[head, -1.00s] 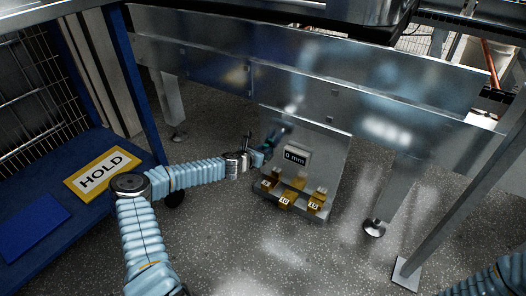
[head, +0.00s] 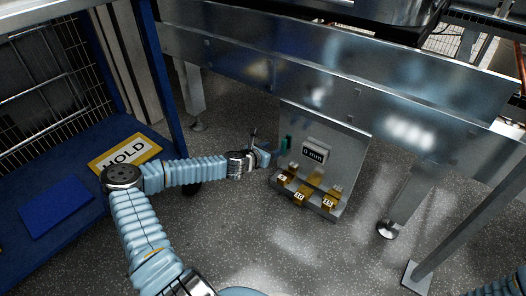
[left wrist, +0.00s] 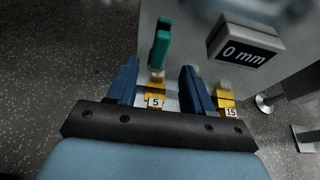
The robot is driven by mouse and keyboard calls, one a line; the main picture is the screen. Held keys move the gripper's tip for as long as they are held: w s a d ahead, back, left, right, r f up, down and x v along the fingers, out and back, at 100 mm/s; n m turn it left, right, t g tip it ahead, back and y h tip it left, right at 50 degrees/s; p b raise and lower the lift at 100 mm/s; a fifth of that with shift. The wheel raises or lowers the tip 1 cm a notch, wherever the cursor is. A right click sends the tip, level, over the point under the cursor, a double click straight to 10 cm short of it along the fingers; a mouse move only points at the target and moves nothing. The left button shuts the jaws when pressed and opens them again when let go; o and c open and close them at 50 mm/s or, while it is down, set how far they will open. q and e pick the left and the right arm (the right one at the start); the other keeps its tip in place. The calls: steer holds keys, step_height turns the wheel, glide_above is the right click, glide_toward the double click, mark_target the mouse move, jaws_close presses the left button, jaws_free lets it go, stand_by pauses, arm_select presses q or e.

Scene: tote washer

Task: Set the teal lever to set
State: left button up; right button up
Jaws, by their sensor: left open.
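The teal lever (head: 286,143) stands near the upper left of the metal panel (head: 345,137). In the left wrist view the teal lever (left wrist: 160,45) is close to upright, with its lower end near the yellow block marked 5. My left gripper (head: 268,156) is just to the left of the lever in the head view. In the left wrist view my left gripper (left wrist: 159,70) has its blue fingers apart, with the lever showing beyond the gap between them. Nothing is held. I see no label for the lever's settings. My right gripper is not in view.
A display (head: 316,152) on the panel reads 0 mm. Yellow blocks marked 5, 10 and 15 (head: 328,200) sit along its lower ledge. A blue shelf (head: 75,190) with a HOLD sign (head: 125,153) is at the left. A metal leg (head: 405,195) stands to the right.

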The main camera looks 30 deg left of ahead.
arm_select(q)
steer(key=v, duration=0.6)
steer(key=shift+s+p, duration=0.25)
steer(key=shift+p, duration=0.2)
steer(key=s+d+f+m+g+h, duration=0.25)
steer(key=d+m, duration=0.25)
steer(key=d, duration=0.3)
steer(key=s+d+f+m+g+h, duration=0.1)
steer(key=s+d+f+m+g, duration=0.25)
steer(key=d, duration=0.55)
steer(key=s+d+f+m+h, duration=0.2)
steer(key=d+f+m, duration=0.2)
steer(key=d+m, duration=0.35)
steer(key=s+d+f+m+g+y, duration=0.1)
steer(key=s+d+f+m+g, duration=0.15)
steer(key=s+m, duration=0.6)
steer(key=s+d+f+m+g+y, duration=0.1)
steer(key=s+f+m+g+y, duration=0.2)
steer(key=s+m, duration=0.55)
step_height(320, 180, up, 13)
steer(key=s+g+h+p, duration=0.1)
steer(key=p, duration=1.2)
